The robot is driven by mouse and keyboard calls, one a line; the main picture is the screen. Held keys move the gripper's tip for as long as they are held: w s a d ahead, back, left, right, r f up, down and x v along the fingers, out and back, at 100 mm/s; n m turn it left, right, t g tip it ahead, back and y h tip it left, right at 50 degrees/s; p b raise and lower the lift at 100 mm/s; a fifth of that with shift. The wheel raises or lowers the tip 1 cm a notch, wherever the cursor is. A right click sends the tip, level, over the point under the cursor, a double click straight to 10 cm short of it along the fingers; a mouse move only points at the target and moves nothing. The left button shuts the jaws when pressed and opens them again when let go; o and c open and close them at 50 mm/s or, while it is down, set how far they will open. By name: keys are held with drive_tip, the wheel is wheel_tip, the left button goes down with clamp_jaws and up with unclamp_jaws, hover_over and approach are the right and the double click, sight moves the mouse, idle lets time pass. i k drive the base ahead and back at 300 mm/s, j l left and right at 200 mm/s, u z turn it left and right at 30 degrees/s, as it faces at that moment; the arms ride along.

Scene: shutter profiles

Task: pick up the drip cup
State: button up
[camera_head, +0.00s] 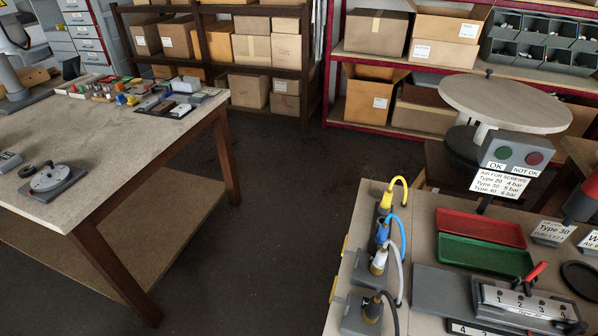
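I cannot make out a thing that is clearly the drip cup. A dark round dish-like thing (581,279), cut by the right edge of the head view, lies on the right workbench (412,322); I cannot tell whether it is the cup. My gripper is not in view.
The right bench holds a red tray (480,228), a green tray (485,255), several tools with coloured hoses (383,228), and a numbered fixture (525,303). An OK/NOT OK button box (513,152) stands behind. The left table (110,150) carries small parts. Floor (285,210) between is clear.

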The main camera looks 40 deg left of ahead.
sight(377, 183)
drive_tip(key=u, duration=0.8)
drive_tip(key=i+j, duration=0.25)
drive_tip(key=i+j+z, duration=0.1)
drive_tip(key=i+j, duration=0.15)
drive_tip(key=j, duration=0.25)
drive_tip(key=i+j, duration=0.25)
drive_tip(key=j, duration=0.15)
drive_tip(key=i+j, duration=0.25)
drive_tip(key=j, duration=0.15)
drive_tip(key=i+j+z, duration=0.1)
drive_tip(key=i+j, duration=0.15)
drive_tip(key=j, duration=0.15)
drive_tip(key=i+j, duration=0.2)
drive_tip(key=j, duration=0.2)
drive_tip(key=i+j, duration=0.25)
drive_tip(key=j, duration=0.15)
drive_tip(key=i+l+z, duration=0.1)
drive_tip(key=i+l, duration=0.1)
drive_tip(key=l, duration=0.05)
